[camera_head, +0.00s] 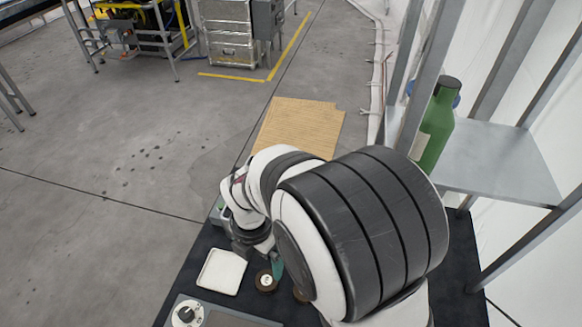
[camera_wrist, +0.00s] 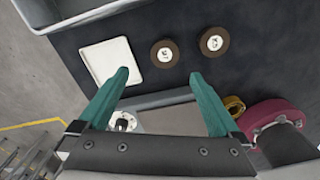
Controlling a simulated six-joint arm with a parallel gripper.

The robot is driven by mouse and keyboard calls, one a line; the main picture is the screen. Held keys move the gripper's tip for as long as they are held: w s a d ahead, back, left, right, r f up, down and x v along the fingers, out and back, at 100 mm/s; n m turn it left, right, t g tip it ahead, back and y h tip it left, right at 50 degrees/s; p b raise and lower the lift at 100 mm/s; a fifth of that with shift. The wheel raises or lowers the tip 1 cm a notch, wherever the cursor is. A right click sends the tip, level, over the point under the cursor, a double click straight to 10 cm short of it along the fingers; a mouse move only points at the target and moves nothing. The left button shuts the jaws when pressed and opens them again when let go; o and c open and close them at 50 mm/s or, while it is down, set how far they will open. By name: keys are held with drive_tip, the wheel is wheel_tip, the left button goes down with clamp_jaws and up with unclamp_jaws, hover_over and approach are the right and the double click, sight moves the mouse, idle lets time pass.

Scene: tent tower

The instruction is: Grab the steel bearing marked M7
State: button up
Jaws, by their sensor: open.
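Two brown round pieces with pale marked centres lie on the dark surface, the left one (camera_wrist: 165,54) and the right one (camera_wrist: 214,41) in the wrist view. Their marks are too small to read, so I cannot tell which is M7. In the head view, one brown round piece (camera_head: 265,281) shows beside my gripper; another is mostly hidden by my arm. My gripper (camera_wrist: 158,77) is open, with teal fingers wide apart and nothing between them. Its fingertips appear below the two pieces in the wrist view, apart from them.
A white square tray (camera_wrist: 122,52) lies left of the brown pieces; it also shows in the head view (camera_head: 221,272). A gold ring (camera_wrist: 234,104) and a magenta round part (camera_wrist: 272,113) are at right. A green bottle (camera_head: 434,130) stands on the grey shelf (camera_head: 500,165).

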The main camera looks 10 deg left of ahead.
sight(267, 280)
drive_tip(key=f, duration=0.6)
drive_tip(key=d+f, duration=0.1)
drive_tip(key=f, duration=0.2)
clamp_jaws()
